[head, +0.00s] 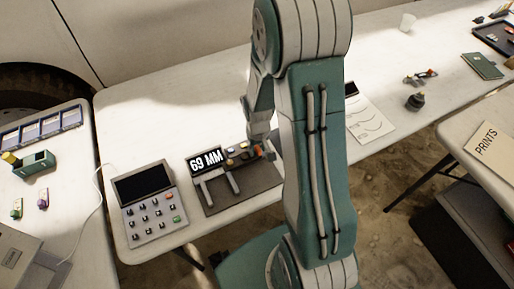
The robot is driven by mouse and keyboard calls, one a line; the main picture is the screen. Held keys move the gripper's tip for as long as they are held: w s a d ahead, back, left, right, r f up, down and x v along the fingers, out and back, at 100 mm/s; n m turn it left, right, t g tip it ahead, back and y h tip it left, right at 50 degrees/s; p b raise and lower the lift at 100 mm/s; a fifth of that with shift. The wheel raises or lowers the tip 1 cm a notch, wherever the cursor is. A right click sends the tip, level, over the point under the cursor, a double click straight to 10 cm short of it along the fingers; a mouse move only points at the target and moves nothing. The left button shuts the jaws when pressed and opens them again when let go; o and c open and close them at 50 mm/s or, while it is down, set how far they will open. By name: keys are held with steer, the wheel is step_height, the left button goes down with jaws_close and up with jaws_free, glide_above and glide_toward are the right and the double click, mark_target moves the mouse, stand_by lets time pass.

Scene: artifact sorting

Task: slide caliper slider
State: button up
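The caliper (233,182) lies on a dark mat (228,200) on the white table. Its display (206,161) reads "69 MM", and two pale jaws point toward the near edge of the mat with a gap between them. Its dark bar runs to the right and carries small yellow and grey parts. My gripper (262,149) is down at the right end of the bar, beside a small orange-red part. Contact cannot be made out. My arm hides part of the gripper and the right side of the mat, so the fingers' opening is unclear.
A grey keypad console (148,203) stands just left of the mat. A white sheet with curved lines (372,124) and a small dark object (415,101) lie to the right. Side tables stand at left and right. The tabletop behind the caliper is clear.

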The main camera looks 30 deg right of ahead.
steer(key=shift+d+r, duration=0.1)
steer(key=shift+r, duration=0.25)
step_height(320, 180, up, 11)
stand_by(0.5)
steer(key=shift+r, duration=0.1)
steer(key=s+a+r+t, duration=0.2)
steer(key=s+a+r, duration=0.1)
steer(key=s+r, duration=0.4)
steer(key=s+a+r+t, duration=0.3)
steer(key=s+r, duration=0.4)
steer(key=r, duration=0.4)
steer(key=shift+a+r+t, duration=0.15)
steer(key=shift+a+t, duration=0.15)
steer(key=shift+a, duration=0.25)
